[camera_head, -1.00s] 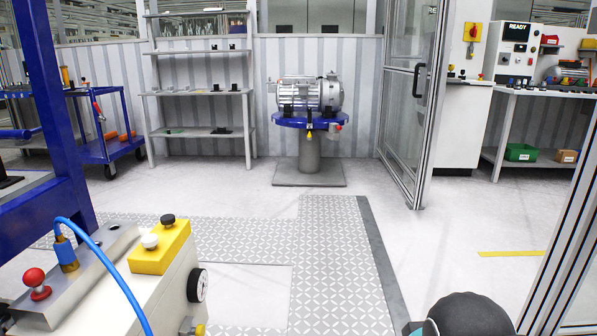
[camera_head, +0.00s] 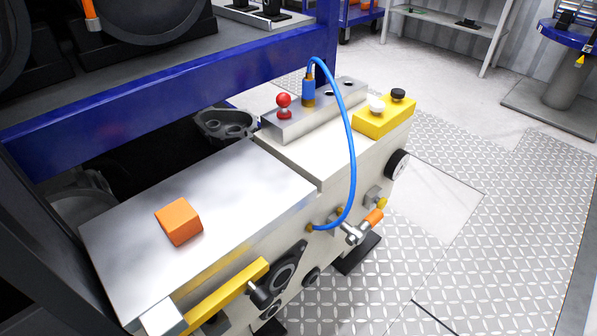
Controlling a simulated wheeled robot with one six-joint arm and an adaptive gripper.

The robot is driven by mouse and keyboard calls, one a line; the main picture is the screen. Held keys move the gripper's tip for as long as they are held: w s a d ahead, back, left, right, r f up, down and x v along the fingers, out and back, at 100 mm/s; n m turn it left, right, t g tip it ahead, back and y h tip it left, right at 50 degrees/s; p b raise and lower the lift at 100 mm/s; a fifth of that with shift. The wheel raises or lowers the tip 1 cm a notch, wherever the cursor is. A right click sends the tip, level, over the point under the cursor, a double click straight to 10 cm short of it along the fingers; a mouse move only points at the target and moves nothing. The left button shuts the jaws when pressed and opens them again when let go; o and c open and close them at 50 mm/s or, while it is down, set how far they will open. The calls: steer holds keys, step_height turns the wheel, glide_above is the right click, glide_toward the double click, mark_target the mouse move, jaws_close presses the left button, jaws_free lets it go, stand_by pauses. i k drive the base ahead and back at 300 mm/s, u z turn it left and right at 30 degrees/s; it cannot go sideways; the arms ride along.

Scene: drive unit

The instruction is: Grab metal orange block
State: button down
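An orange block (camera_head: 179,221) sits on the flat metal top of a cream machine unit (camera_head: 215,210), left of the middle of the view. It has a sloped or bevelled shape and nothing touches it from above. My gripper is not in view.
A blue frame beam (camera_head: 170,100) crosses above and behind the unit. A blue hose (camera_head: 351,150), a red knob (camera_head: 284,103) and a yellow button box (camera_head: 385,117) stand on its right part. A yellow bar (camera_head: 225,295) runs along its front. Patterned floor (camera_head: 480,240) at right is clear.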

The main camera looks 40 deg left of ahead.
mark_target(178, 220)
steer(key=u, duration=1.4)
steer(key=k, duration=0.9)
steer(key=u, duration=1.45)
